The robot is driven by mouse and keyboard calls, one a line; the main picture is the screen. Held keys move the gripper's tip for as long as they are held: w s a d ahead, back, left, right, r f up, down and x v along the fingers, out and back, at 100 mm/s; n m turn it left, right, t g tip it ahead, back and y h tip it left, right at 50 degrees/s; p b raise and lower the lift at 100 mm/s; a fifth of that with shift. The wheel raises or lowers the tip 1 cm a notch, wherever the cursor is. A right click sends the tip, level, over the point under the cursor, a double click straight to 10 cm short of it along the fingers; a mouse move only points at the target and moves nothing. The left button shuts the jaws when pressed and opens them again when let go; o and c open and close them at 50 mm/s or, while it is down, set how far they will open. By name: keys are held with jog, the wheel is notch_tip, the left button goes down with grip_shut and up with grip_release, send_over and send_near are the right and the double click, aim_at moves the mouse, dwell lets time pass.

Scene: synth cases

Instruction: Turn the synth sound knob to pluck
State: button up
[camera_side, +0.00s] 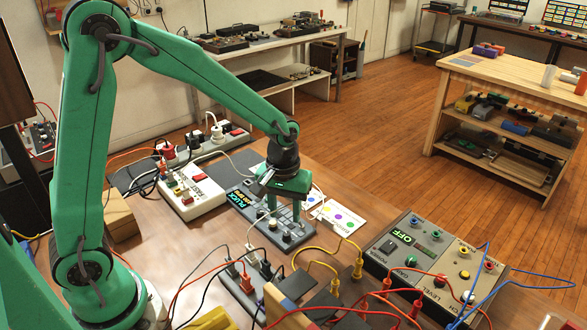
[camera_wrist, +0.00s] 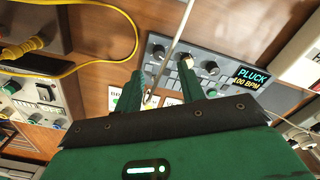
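The synth (camera_side: 248,212) is a dark grey box lying on the table, with its blue-lit display (camera_side: 240,197) at the left end. In the wrist view the display (camera_wrist: 251,78) reads PLUCK and 100 BPM. A row of knobs runs along the panel: a left knob (camera_wrist: 158,52), a middle knob (camera_wrist: 187,61) and a right knob (camera_wrist: 212,67). I cannot read which is the sound knob. My gripper (camera_side: 285,222) points down over the synth's right part. Its fingers (camera_wrist: 161,74) are apart, the right one overlapping the middle knob in view. Contact cannot be told.
A pale cable (camera_wrist: 180,35) crosses between the fingers in the wrist view. A white box with a red switch (camera_side: 192,190) stands left of the synth. A cabled power strip (camera_side: 240,283) lies in front. A grey panel box (camera_side: 435,262) stands right, a coloured-dot card (camera_side: 335,215) behind.

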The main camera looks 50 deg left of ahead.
aim_at(286, 234)
jog(key=shift+d+f, duration=0.1)
jog(key=shift+f, duration=3.1)
grip_shut()
